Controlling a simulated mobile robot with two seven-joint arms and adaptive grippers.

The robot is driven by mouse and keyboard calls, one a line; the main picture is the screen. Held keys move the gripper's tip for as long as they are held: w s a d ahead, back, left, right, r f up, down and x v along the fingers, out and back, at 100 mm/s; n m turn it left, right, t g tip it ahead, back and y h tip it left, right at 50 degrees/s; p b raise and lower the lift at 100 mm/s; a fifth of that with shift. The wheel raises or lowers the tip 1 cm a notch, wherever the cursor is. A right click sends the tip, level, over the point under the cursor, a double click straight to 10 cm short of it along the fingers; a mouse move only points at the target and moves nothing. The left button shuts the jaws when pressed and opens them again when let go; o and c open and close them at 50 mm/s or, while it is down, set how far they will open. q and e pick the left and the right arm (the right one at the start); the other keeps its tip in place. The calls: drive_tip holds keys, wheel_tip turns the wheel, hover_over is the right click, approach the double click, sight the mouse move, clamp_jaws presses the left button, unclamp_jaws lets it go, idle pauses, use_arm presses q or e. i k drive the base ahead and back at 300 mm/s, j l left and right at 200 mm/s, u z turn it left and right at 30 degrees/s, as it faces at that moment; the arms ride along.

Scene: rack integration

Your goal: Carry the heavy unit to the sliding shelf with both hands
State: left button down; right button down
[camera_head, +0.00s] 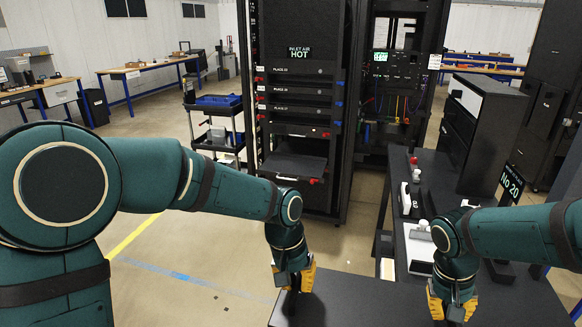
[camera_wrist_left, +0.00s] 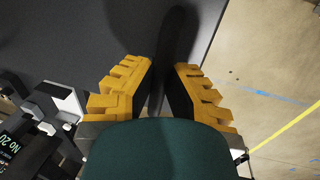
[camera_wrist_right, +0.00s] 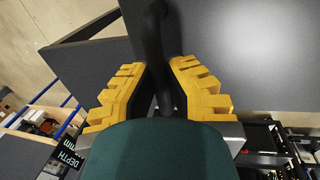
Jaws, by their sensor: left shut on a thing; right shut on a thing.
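The heavy unit (camera_head: 360,297) is a flat, dark grey box at the bottom of the head view, cut off by the frame edge. My left gripper (camera_head: 294,279) is shut on a dark handle near the unit's left side. In the left wrist view the unit's top (camera_wrist_left: 75,40) lies beside the yellow fingers (camera_wrist_left: 163,85). My right gripper (camera_head: 452,304) is shut on another dark handle at the right side. That handle (camera_wrist_right: 155,40) shows between the fingers in the right wrist view. The sliding shelf (camera_head: 292,167) sticks out of the rack, ahead and left, and looks empty.
The black rack (camera_head: 345,110) holds several units above the shelf. A dark bench (camera_head: 500,298) with small items and a "No 20" sign (camera_head: 511,186) stands at the right. A cart (camera_head: 214,125) stands left of the rack. Open floor (camera_head: 190,250) lies at left.

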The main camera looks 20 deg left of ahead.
sight(293, 166)
drive_tip(key=i+j, duration=0.45)
drive_tip(key=j, duration=0.25)
drive_tip(key=i+j, duration=0.6)
drive_tip(key=i, duration=0.2)
drive_tip(key=i+j, duration=0.3)
drive_tip(key=i, duration=0.25)
drive_tip(key=i+j, duration=0.35)
drive_tip(key=i, duration=0.2)
drive_tip(key=i+j, duration=0.35)
drive_tip(key=i, duration=0.2)
